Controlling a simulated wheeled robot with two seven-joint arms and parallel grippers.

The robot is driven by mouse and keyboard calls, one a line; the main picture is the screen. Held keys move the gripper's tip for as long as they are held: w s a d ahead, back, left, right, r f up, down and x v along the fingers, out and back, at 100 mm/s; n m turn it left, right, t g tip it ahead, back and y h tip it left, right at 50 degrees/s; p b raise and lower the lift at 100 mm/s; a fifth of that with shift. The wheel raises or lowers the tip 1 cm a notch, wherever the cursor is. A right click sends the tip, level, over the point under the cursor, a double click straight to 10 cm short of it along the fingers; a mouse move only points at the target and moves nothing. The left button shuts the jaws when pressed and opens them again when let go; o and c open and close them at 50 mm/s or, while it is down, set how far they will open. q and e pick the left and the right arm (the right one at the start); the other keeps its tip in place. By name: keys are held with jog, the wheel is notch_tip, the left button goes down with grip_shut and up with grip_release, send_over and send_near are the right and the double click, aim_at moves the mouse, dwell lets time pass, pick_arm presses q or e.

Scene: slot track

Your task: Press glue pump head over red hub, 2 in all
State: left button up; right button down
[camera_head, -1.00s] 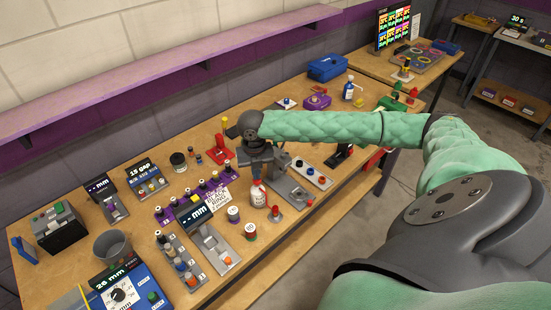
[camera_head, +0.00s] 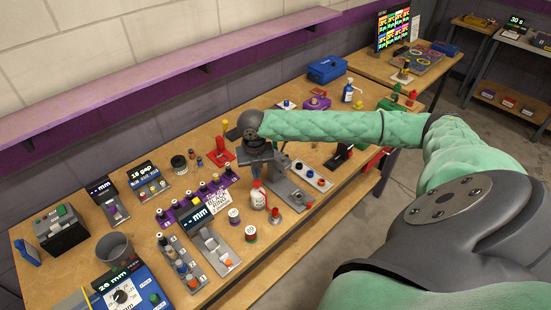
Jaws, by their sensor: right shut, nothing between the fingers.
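My right gripper (camera_head: 257,172) hangs from the mint-green arm over the middle of the bench, with its fingers pointing down and closed. Just below it in the picture stands a white bottle (camera_head: 258,198) with a red top. The gripper partly covers the bottle's top, and I cannot tell whether they touch. A red knob-like part on a grey base (camera_head: 275,214) stands right of the bottle; I cannot tell whether it is the red hub. A white bottle with a blue pump top (camera_head: 348,93) stands at the far right of the bench. My left gripper is not in view.
A grey stand (camera_head: 287,189) is close to the right of the gripper. A strip with coloured buttons (camera_head: 313,179) lies beyond it. The blue box (camera_head: 327,69) is at the back.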

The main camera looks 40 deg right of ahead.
jog(key=shift+r+p, duration=1.5)
jog(key=shift+r, duration=1.15)
